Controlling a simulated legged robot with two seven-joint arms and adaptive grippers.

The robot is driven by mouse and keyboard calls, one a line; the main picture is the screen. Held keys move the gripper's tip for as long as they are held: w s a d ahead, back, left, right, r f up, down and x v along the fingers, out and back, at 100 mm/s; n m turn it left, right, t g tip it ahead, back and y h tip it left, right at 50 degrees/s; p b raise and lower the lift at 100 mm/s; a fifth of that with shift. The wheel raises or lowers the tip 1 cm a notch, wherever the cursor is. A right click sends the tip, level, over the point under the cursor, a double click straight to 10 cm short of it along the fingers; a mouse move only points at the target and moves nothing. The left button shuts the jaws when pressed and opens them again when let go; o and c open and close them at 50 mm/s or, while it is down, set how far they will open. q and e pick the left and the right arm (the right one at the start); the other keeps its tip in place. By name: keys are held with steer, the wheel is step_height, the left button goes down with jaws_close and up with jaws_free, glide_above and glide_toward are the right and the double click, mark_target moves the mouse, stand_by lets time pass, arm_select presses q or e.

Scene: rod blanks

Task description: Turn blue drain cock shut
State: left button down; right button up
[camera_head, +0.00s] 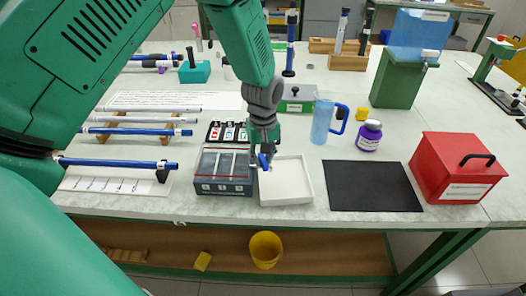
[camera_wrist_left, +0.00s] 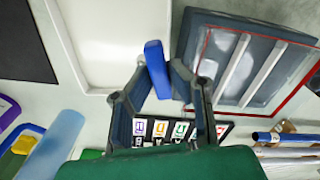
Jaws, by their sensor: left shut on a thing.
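The blue drain cock (camera_head: 264,162) is a small blue lever at the near right side of a grey box with a clear, divided top (camera_head: 224,187). In the left wrist view the blue drain cock (camera_wrist_left: 155,62) stands between my fingers, with its outer end showing past the tips. My left gripper (camera_head: 263,151) comes down from above, and its fingers are shut on the lever; they also show in the left wrist view (camera_wrist_left: 160,82). The joint behind the lever is hidden by the fingers. My right gripper is in neither view.
A white tray (camera_head: 286,197) lies close to the right of the box. A black mat (camera_head: 372,206), a red box (camera_head: 452,181) and a blue jug (camera_head: 322,122) stand further right. Rods on racks (camera_head: 118,163) lie to the left. A yellow bucket (camera_head: 265,262) sits below the table.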

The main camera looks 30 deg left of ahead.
arm_select(q)
steer(key=shift+s+m+p, duration=0.15)
steer(key=shift+m+p, duration=0.75)
steer(key=shift+m, duration=1)
steer(key=c, duration=1.5)
jaws_free()
steer(key=shift+s, duration=0.1)
steer(key=shift+c, duration=0.2)
steer(key=shift+d+r, duration=0.1)
